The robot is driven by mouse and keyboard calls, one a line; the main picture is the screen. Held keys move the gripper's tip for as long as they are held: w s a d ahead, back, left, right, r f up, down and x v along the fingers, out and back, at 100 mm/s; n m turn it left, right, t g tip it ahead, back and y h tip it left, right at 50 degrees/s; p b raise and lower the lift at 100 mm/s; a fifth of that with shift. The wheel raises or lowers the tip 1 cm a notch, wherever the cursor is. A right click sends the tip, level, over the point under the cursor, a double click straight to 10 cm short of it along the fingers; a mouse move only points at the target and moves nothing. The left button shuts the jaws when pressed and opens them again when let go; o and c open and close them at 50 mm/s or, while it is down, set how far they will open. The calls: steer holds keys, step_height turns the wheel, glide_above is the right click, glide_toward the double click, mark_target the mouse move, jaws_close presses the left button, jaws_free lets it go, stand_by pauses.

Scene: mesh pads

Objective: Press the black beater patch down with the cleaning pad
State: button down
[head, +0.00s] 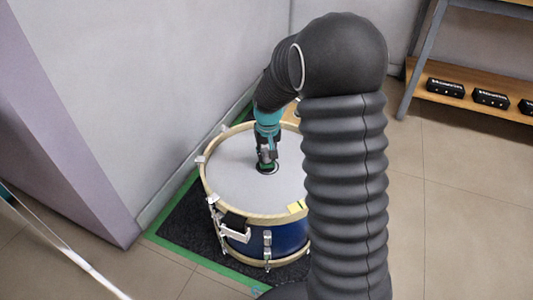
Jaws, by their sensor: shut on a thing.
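A drum (235,184) with a pale grey head, a wooden hoop and a blue shell stands with its head facing up. The round black beater patch (261,172) lies near the middle of the head and is partly covered by my gripper. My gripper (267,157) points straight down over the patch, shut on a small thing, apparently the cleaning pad. The pad is too small and too hidden by the fingers to make out clearly. I cannot tell whether it touches the patch.
The drum stands on a dark mat (186,226) edged with green tape, close to a grey wall (190,80). A yellow tag (297,207) sits on the hoop. A shelf (460,103) with several black boxes stands at the upper right. The tiled floor on the right is clear.

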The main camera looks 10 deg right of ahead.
steer(key=shift+r+p, duration=2.1)
steer(key=shift+r, duration=1.2)
steer(key=shift+f, duration=0.1)
